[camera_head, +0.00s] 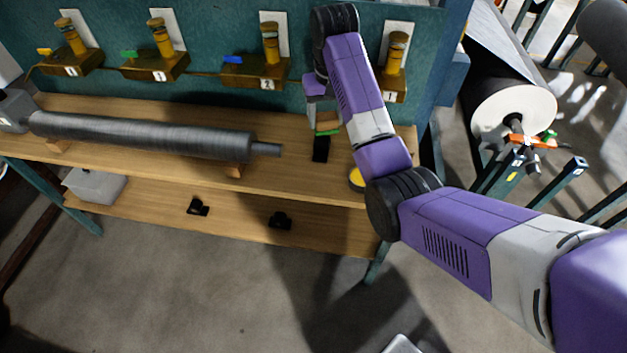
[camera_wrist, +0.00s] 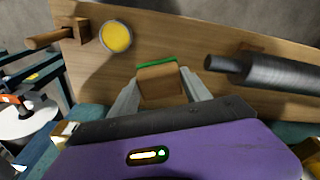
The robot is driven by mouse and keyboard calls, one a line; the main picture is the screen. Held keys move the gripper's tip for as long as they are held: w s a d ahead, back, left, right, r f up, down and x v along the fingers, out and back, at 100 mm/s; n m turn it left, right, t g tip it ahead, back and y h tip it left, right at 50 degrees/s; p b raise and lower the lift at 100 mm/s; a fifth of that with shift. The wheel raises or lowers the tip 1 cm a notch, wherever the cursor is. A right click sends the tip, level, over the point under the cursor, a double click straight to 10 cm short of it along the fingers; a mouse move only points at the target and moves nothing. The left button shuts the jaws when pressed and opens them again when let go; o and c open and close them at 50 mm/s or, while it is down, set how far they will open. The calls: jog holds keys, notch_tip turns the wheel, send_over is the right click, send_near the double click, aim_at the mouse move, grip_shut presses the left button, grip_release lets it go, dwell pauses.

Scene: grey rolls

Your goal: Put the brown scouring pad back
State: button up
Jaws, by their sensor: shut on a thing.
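My gripper (camera_wrist: 160,86) is shut on the brown scouring pad (camera_wrist: 160,88), which has a bright green edge on its far side in the wrist view. In the head view the pad (camera_head: 328,119) shows as a small brown and green block beside my arm, over the right part of the wooden bench (camera_head: 290,175). My gripper (camera_head: 322,117) is partly hidden there by my arm. A dark rectangular patch (camera_head: 321,149) lies just below the pad; I cannot tell whether it is an object or a shadow. I cannot tell whether the pad touches the bench.
A grey roller (camera_head: 150,135) rests on wooden supports at the left. A round tin with yellow contents (camera_wrist: 116,37) stands near a wooden-handled tool (camera_wrist: 62,35). Several numbered brackets holding brass fittings (camera_head: 268,70) line the teal back panel (camera_head: 210,25). A white bin (camera_head: 95,186) sits on the lower shelf.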

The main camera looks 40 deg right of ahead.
notch_tip(320, 180, down, 15)
jog(key=b, duration=0.5)
jog(key=shift+a+r, duration=0.1)
jog(key=shift+r, duration=0.1)
jog(key=shift+f, duration=2.7)
jog(key=shift+f, duration=0.15)
jog(key=o, duration=1.3)
